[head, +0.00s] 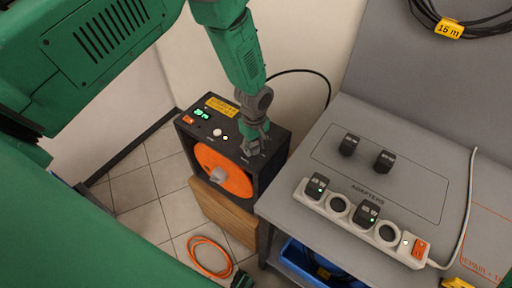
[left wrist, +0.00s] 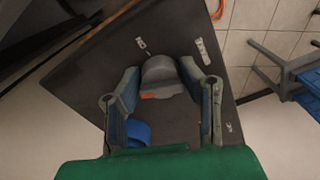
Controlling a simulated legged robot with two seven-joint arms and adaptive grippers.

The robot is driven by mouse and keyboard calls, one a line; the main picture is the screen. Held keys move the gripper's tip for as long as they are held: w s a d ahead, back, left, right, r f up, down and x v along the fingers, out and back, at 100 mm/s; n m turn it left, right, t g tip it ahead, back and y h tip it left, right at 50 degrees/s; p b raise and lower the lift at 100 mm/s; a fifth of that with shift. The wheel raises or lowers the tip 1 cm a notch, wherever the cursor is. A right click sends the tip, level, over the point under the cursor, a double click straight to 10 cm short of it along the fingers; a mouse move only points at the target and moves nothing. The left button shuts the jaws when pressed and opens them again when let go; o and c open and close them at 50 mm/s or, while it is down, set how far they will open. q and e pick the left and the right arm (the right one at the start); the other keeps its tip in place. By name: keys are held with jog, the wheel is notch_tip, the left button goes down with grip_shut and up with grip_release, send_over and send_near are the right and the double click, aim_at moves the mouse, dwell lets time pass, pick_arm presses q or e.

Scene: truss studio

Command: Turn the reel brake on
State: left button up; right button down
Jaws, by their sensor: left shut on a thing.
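The cable reel (head: 225,170) is a black box with an orange disc and grey hub on its front. It stands on a wooden block. A grey brake knob (left wrist: 160,75) with an orange mark sits on its dark top, seen in the left wrist view. White lettering, apparently ON upside down, is beside the knob, with a white label nearby; another small mark at the right edge is too small to read. My left gripper (head: 254,150) reaches down to the top's right part and is shut on the knob. In the head view the gripper hides the knob. My right gripper is not in view.
The reel's top also carries an orange switch (head: 188,120), a green display (head: 202,113) and a yellow label (head: 222,105). A grey bench (head: 330,130) with a power strip (head: 352,216) and black adapters stands close on the right. An orange cable (head: 207,257) lies on the tiled floor.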

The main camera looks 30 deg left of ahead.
pick_arm(q)
jog(key=m, duration=0.2)
jog(key=m+b, duration=0.1)
jog(key=shift+w+a+m, duration=0.3)
jog(key=shift+m, duration=0.1)
jog(key=m+b, duration=0.1)
jog(key=m, duration=0.2)
jog(key=shift+r+m, duration=0.1)
jog(key=shift+m, duration=0.2)
jog(key=m, duration=0.3)
jog(key=shift+m, duration=0.3)
jog(key=shift+m+b, duration=0.35)
jog(key=shift+m, duration=1.25)
jog(key=shift+d+m, duration=0.1)
jog(key=shift+m, duration=0.2)
jog(key=o, duration=0.9)
jog(key=shift+o, duration=1.2)
jog(key=shift+w, duration=0.1)
